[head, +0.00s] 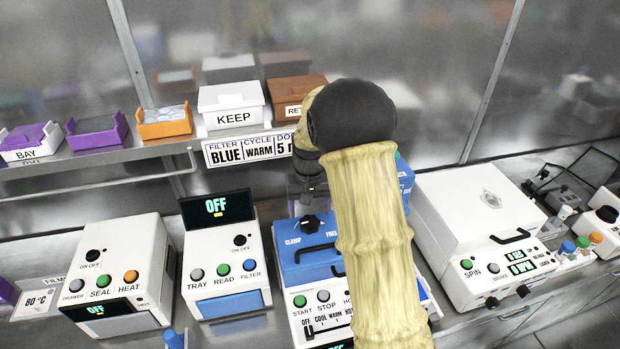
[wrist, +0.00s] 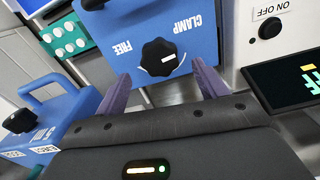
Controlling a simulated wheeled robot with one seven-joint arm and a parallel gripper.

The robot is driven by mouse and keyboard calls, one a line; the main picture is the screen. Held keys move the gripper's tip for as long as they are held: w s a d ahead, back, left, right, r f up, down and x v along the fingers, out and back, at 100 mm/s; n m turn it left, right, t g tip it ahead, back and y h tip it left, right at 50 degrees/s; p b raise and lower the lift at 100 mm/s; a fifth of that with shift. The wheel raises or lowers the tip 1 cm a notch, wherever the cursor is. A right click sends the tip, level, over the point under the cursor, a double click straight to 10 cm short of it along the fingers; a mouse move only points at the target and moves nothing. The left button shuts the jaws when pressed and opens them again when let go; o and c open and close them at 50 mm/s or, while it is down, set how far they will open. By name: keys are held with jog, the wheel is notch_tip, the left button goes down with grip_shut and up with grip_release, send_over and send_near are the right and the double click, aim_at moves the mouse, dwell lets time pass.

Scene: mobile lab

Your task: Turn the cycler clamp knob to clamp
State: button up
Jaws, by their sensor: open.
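The cycler is a white unit with a blue lid (head: 300,262) in the head view, partly hidden behind my arm. Its black clamp knob (head: 310,224) sits on the blue top, between the words CLAMP at left and FREE. In the wrist view the knob (wrist: 158,62) shows a short white mark, and the blue panel (wrist: 150,22) appears turned, with CLAMP at upper right and FREE at left. My gripper (wrist: 160,70) is open, its two purple fingers spread on either side of the knob in the picture. I cannot tell whether they touch it. In the head view my arm hides most of the gripper.
A white reader (head: 222,255) with an OFF screen stands left of the cycler, and a sealer (head: 118,265) farther left. A large white spin unit (head: 480,225) stands at right. A shelf above holds the KEEP box (head: 232,105). A blue handled block (wrist: 40,120) shows in the wrist view.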

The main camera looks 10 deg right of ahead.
aim_at(310, 221)
notch_tip(310, 221, up, 12)
jog(key=b, duration=0.1)
dwell(0.5)
jog(key=s+f+t, duration=0.1)
jog(key=s+f, duration=0.2)
jog(key=s, duration=0.4)
jog(key=s+f, duration=0.3)
jog(key=s, duration=0.4)
jog(key=s+f+n+t, duration=0.1)
jog(key=s+f, duration=0.1)
jog(key=s, duration=0.5)
jog(key=shift+f+t, duration=0.3)
jog(key=shift+f, duration=0.1)
jog(key=shift+d, duration=0.1)
